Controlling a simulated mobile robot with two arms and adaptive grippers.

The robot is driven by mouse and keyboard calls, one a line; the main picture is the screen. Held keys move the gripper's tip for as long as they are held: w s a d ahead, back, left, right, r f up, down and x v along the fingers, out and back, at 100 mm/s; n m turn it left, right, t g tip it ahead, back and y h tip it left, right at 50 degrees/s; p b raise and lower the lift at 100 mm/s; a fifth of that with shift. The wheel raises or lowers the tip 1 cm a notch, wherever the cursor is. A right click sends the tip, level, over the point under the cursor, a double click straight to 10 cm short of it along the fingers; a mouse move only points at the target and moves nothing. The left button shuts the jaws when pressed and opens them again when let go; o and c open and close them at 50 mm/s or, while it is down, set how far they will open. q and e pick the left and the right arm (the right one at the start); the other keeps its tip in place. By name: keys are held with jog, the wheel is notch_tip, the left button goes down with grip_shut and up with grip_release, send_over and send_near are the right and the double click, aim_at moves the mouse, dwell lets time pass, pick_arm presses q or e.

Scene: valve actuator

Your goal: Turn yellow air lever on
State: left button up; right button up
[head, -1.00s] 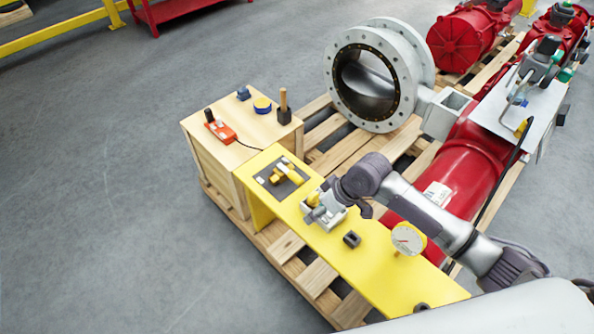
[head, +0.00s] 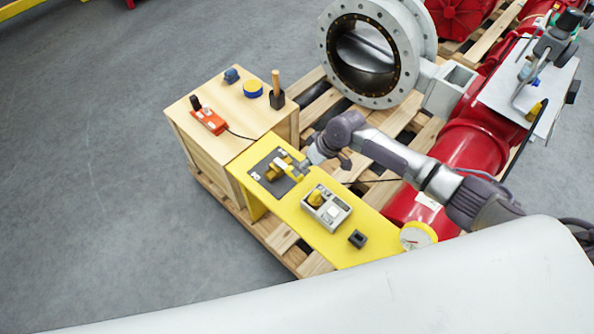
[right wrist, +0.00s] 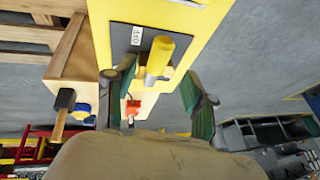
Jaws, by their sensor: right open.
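The yellow air lever (head: 275,171) sits on a dark plate on the yellow panel (head: 325,243). In the right wrist view the lever (right wrist: 160,56) points toward me, beside a white label reading OFF (right wrist: 137,36). My right gripper (head: 300,167) is at the lever's right end in the head view. In the right wrist view my gripper (right wrist: 160,84) is open, with one green-padded finger on each side of the lever. I cannot tell whether either finger touches it. My left gripper is out of view.
A red cylinder (head: 462,165) lies behind my arm.

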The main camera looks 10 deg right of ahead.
aim_at(288, 170)
jog(key=x, duration=0.5)
jog(key=shift+w+a+f+b, duration=0.1)
jog(key=shift+f+b, duration=0.15)
jog(key=shift+b, duration=0.05)
jog(key=shift+c, duration=0.8)
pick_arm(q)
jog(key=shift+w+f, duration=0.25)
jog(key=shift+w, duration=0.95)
pick_arm(e)
grip_shut()
